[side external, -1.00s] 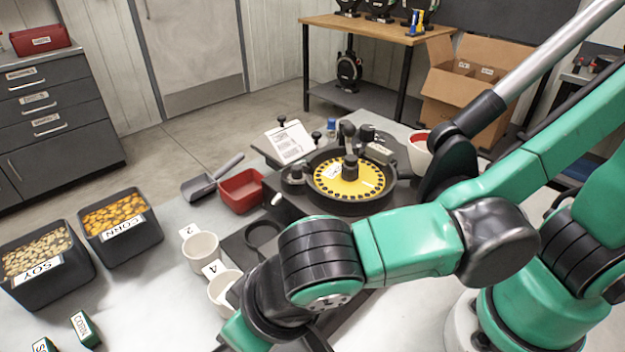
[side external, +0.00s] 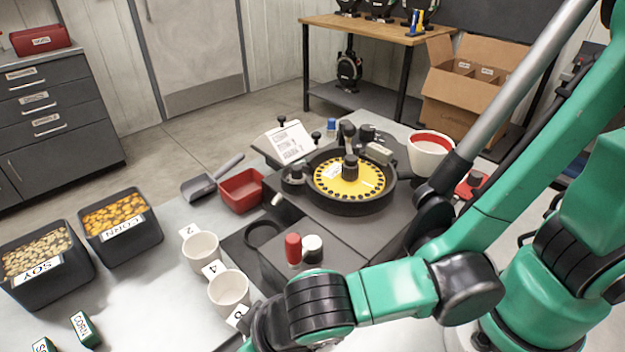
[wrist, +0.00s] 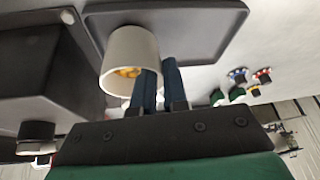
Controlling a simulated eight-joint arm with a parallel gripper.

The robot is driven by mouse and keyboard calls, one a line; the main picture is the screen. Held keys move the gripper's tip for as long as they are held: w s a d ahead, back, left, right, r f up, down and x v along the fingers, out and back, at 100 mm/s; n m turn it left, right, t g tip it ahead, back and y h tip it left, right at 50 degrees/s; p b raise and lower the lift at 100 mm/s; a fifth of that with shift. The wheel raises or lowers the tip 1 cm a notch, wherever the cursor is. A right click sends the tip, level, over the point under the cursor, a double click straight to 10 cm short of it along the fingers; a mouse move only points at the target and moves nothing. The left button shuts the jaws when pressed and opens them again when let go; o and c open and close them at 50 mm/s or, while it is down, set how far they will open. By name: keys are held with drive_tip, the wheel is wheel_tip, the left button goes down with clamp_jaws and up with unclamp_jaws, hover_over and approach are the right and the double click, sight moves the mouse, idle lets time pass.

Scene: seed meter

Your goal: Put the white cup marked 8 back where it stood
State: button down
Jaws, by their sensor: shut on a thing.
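In the wrist view, a white cup (wrist: 118,75) with yellow contents is at the blue fingers of my gripper (wrist: 160,88). The gripper is shut on the cup's side or rim; which one I cannot tell. No mark shows on the cup in that view. In the side view, a white tag marked 8 (side external: 237,316) shows just above my arm's end at the bottom. The cup behind that tag and my fingers are hidden there by the arm. White cups marked 2 (side external: 201,252) and 4 (side external: 229,291) stand in a row beyond it.
The seed meter with its yellow disc (side external: 350,178) stands at centre. Soy (side external: 35,262) and corn (side external: 120,228) bins are at left.

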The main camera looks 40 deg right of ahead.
drive_tip(key=shift+f, duration=0.4)
drive_tip(key=c, duration=0.6)
unclamp_jaws()
drive_tip(key=shift+r, duration=2.95)
drive_tip(key=w+d+r+n+y, duration=0.2)
drive_tip(key=w+d+r+y, duration=0.15)
drive_tip(key=d+r, duration=0.45)
drive_tip(key=d+f+m+t+h, duration=0.1)
drive_tip(key=d, duration=0.4)
drive_tip(key=w+d+f+m+h, duration=0.1)
drive_tip(key=d+m+h, duration=0.1)
drive_tip(key=d, duration=0.3)
drive_tip(key=w+d+f+m+t+h, duration=0.1)
drive_tip(key=d+h, duration=0.1)
drive_tip(key=d, duration=0.3)
drive_tip(key=shift+w+d+t, duration=0.1)
drive_tip(key=shift+w+t, duration=0.15)
drive_tip(key=shift+t, duration=0.05)
